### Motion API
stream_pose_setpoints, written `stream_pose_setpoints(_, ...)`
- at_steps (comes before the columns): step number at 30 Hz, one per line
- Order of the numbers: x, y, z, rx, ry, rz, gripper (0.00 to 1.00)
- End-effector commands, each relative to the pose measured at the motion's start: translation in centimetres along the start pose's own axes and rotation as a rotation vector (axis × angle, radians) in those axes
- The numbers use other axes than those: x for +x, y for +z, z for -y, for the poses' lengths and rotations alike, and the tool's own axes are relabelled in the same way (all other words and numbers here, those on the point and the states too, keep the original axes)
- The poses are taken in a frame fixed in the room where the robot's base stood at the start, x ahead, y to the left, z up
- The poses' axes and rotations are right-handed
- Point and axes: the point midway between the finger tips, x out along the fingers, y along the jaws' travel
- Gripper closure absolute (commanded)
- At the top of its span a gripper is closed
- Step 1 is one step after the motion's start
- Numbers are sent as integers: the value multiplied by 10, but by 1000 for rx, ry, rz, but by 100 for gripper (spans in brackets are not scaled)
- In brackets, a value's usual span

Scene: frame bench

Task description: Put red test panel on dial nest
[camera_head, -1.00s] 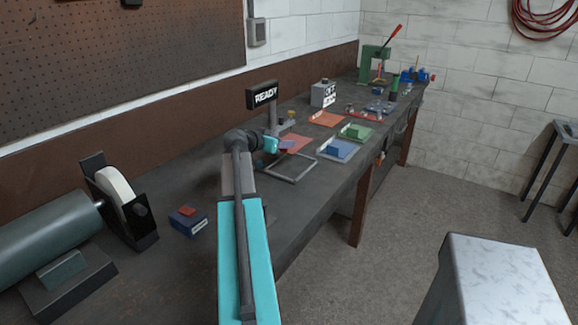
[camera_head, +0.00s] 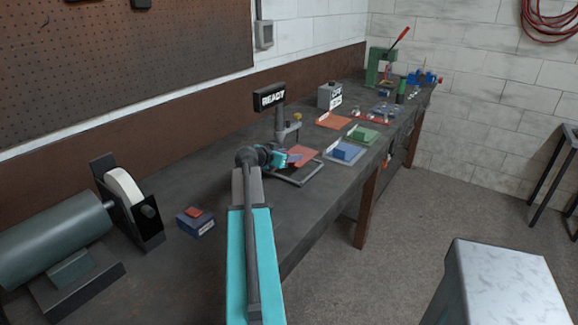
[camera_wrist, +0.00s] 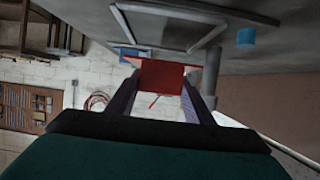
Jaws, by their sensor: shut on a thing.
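My gripper (camera_head: 293,158) is shut on the red test panel (camera_head: 304,155). In the wrist view the red panel (camera_wrist: 160,77) sits between the two dark fingertips. A grey rectangular frame (camera_head: 299,185), which looks like the dial nest, stands on the bench right under and beside the gripper. A post with a READY sign (camera_head: 270,97) rises behind it. The frame (camera_wrist: 190,47) also shows in the wrist view, apart from the panel in the picture; its inside looks bare. The gap between panel and frame is hard to judge.
A blue tray (camera_head: 345,153), a green tray (camera_head: 363,135) and an orange tray (camera_head: 334,121) lie farther along the bench. A grey box (camera_head: 330,95) stands behind them. A blue block with a red top (camera_head: 195,222) and a grinder (camera_head: 125,190) are at the near left.

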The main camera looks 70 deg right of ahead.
Motion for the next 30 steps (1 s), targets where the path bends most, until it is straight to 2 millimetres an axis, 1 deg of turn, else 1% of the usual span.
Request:
stream_pose_setpoints(3, 3, 8, 0, -2, 0, -1, 83)
stream_pose_setpoints(6, 4, 10, 0, -1, -1, -2, 83)
stream_pose_setpoints(16, 4, 12, 1, -1, -1, -2, 83)
stream_pose_setpoints(19, 6, 15, 1, -1, -1, -1, 83)
stream_pose_setpoints(30, 17, 43, 1, -2, -2, -1, 83)
